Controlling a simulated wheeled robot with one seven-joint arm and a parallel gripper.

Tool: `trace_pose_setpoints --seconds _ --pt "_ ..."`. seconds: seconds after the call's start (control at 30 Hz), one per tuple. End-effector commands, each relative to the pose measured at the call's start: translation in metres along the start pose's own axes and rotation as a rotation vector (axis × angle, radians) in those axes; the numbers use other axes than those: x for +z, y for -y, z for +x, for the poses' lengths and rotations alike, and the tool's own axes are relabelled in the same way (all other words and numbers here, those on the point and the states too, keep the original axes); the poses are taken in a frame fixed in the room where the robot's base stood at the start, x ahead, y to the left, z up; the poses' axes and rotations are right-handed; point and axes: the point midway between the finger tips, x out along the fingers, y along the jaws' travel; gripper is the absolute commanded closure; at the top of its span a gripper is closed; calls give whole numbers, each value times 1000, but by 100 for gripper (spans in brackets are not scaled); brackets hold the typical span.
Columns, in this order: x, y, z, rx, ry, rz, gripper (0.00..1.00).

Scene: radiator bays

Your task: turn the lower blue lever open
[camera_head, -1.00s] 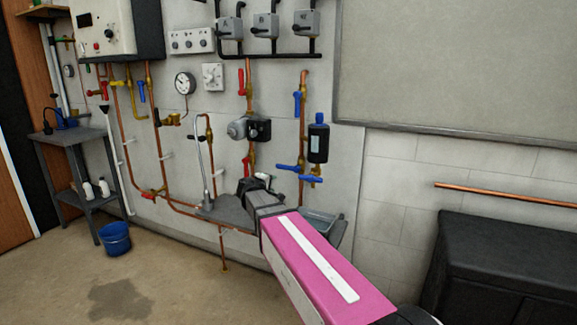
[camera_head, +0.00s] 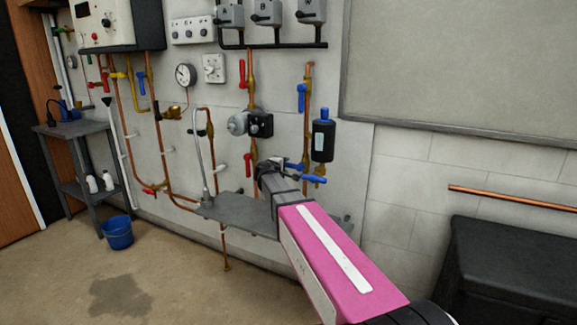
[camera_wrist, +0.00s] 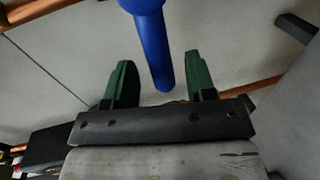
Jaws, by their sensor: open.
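The fingers are apart, with visible space on both sides of the lever. Contact cannot be seen.
An upper blue lever (camera_head: 301,98) is on the same pipe. A pump (camera_head: 250,123) and red levers are to the left. A grey shelf (camera_head: 235,212) lies below; a black cabinet (camera_head: 515,270) is right.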

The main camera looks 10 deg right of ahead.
Motion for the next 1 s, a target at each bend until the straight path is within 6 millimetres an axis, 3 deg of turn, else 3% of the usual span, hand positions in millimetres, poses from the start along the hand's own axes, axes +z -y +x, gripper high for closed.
trace_pose_setpoints --seconds 0.1,0.3,0.67,0.73,0.83,1.0 --pt "-2 0 21 0 0 0 49" --pt "-1 0 40 0 0 0 49" --pt "0 0 43 0 -1 0 49" --pt "0 0 43 0 -1 0 66" --pt "0 0 43 0 -1 0 98" --pt "0 0 43 0 0 -1 100"
